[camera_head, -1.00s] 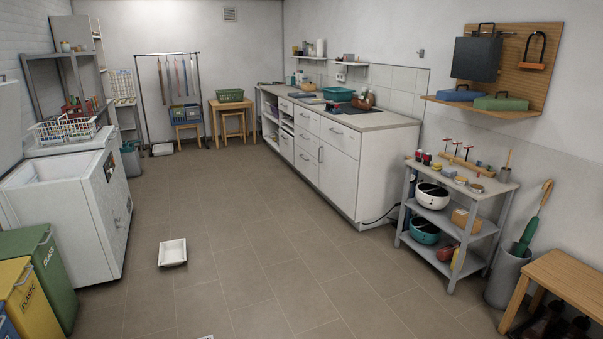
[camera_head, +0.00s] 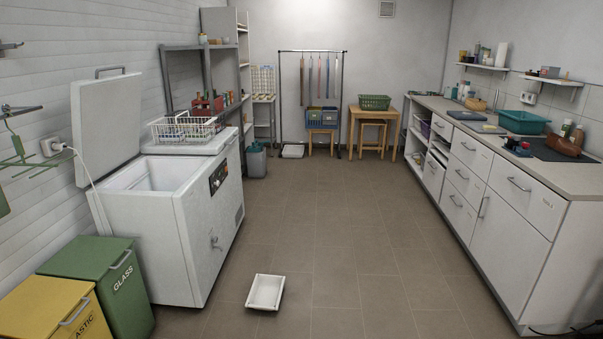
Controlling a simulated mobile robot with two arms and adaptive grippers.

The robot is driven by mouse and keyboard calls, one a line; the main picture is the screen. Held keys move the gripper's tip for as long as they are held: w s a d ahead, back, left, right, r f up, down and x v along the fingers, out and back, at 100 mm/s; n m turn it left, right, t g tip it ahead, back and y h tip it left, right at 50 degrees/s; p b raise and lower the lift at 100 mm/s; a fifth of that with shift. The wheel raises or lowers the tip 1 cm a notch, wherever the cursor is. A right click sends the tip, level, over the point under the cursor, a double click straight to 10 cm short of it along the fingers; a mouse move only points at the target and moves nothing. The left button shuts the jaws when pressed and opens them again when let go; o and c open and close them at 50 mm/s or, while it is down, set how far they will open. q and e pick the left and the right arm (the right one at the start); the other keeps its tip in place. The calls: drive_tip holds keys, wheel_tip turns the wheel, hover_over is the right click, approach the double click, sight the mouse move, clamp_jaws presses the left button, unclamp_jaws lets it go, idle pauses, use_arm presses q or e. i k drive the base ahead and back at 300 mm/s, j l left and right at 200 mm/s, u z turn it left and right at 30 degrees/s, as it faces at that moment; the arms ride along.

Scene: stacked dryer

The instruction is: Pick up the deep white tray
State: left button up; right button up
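A white tray (camera_head: 265,292) with raised sides lies on the brown tiled floor, a little left of the middle and near the bottom of the head view. It is upright and looks empty. A second white, tray-like thing (camera_head: 293,151) lies on the floor far back under the clothes rack; its depth is too small to tell. Neither of my grippers shows in the view.
An open white chest freezer (camera_head: 195,225) stands left of the tray. Green (camera_head: 125,290) and yellow (camera_head: 50,305) bins are at the lower left. A white counter (camera_head: 500,205) runs along the right. The floor (camera_head: 330,220) between is clear.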

sight(266, 291)
drive_tip(key=i+u, duration=0.4)
drive_tip(key=i, duration=1.35)
